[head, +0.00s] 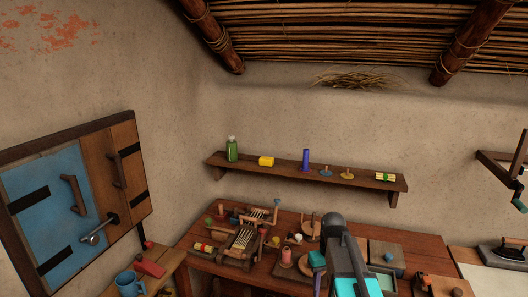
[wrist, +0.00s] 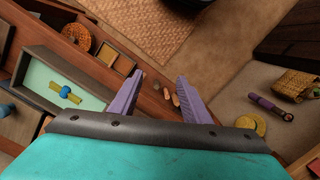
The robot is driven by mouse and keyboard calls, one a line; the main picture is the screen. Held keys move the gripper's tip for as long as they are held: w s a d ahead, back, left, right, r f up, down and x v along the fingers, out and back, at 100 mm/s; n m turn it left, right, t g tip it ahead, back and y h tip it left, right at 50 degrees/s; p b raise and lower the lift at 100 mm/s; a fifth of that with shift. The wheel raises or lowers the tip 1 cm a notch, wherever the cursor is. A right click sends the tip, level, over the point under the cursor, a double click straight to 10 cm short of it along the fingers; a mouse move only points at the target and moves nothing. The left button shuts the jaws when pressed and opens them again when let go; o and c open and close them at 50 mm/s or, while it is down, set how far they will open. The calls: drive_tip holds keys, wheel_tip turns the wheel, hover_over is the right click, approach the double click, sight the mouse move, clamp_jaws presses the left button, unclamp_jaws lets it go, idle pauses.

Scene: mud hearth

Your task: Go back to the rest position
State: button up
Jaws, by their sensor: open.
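My gripper (wrist: 157,88) shows in the wrist view as two purple fingers standing apart, with nothing between their tips. It points down past the edge of a brown wooden surface, with the floor beyond. A few small objects (wrist: 167,94) lie on the wood behind the gap between the fingers.
A wooden tray (wrist: 40,62) with a pale green inside holds a blue and yellow piece, left of the fingers. A purple cylinder (wrist: 270,107) lies at right. Wall shelf (head: 290,172), blue-and-wood panel (head: 50,205) and crank frame (head: 500,165) surround the crowded bench. A woven mat (wrist: 150,22) covers floor.

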drive_tip(key=s+a+f+g+b, duration=0.1)
drive_tip(key=s+f+b, duration=0.1)
drive_tip(key=s+f, duration=0.5)
drive_tip(key=s+a+f+g+b, duration=0.1)
drive_tip(key=s+f+g+b, duration=0.15)
drive_tip(key=f, duration=0.85)
drive_tip(key=s+f+b, duration=0.1)
drive_tip(key=s+f, duration=0.5)
drive_tip(key=f, duration=0.3)
drive_tip(key=s+a+f+m+g+b, duration=0.1)
drive_tip(key=s+f+b, duration=0.3)
drive_tip(key=s+f, duration=1.4)
drive_tip(key=shift+s+a+f+m, duration=0.2)
drive_tip(key=shift+s+f+m, duration=0.15)
drive_tip(key=shift+s+m, duration=0.35)
